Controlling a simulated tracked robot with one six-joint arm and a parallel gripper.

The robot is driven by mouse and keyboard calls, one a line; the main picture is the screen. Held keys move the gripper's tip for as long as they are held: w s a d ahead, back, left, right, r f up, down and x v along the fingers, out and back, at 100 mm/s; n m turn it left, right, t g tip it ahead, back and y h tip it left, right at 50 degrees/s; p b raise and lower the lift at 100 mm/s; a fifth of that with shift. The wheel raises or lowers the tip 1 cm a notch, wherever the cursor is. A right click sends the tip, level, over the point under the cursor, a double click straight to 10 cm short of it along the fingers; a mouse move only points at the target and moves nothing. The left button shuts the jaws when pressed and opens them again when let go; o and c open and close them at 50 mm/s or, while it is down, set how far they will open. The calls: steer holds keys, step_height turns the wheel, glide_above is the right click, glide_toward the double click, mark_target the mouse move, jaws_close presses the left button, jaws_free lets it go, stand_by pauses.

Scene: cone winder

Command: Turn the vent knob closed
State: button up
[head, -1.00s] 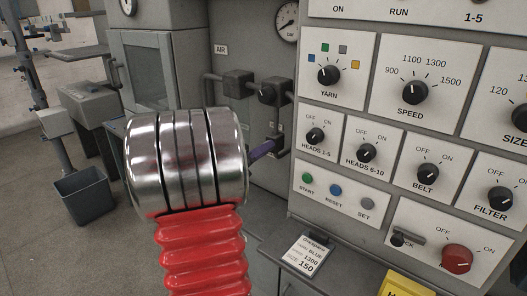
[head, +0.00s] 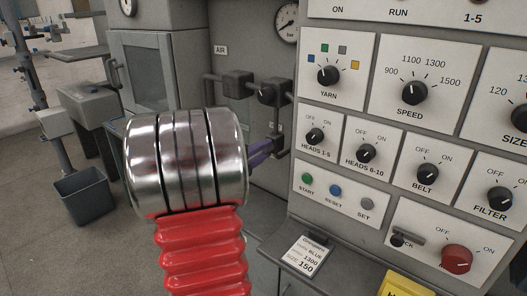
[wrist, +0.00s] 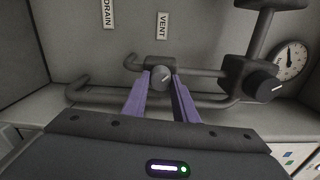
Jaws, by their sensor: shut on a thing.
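The vent knob (wrist: 161,79) is a small dark round knob with a pale pointer line tilted up to the right, on a grey pipe valve below the VENT label (wrist: 163,26) in the wrist view. My gripper (wrist: 160,80) has its two purple fingers on either side of the knob and is shut on it. In the head view my gripper (head: 266,148) shows as purple fingers at the valve, to the right of my arm. The knob itself is mostly hidden there by the fingers.
Another valve with a larger dark knob (wrist: 258,87) and a pressure gauge (wrist: 292,61) sit to the right in the wrist view. In the head view, the control panel (head: 345,131) stands close to the right. A dark bin (head: 81,195) stands on the floor at left.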

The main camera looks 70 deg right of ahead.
steer(key=shift+f, duration=0.25)
steer(key=o, duration=1)
steer(key=shift+r, duration=0.1)
steer(key=shift+o, duration=0.2)
steer(key=v, duration=1.4)
steer(key=shift+w+d, duration=0.1)
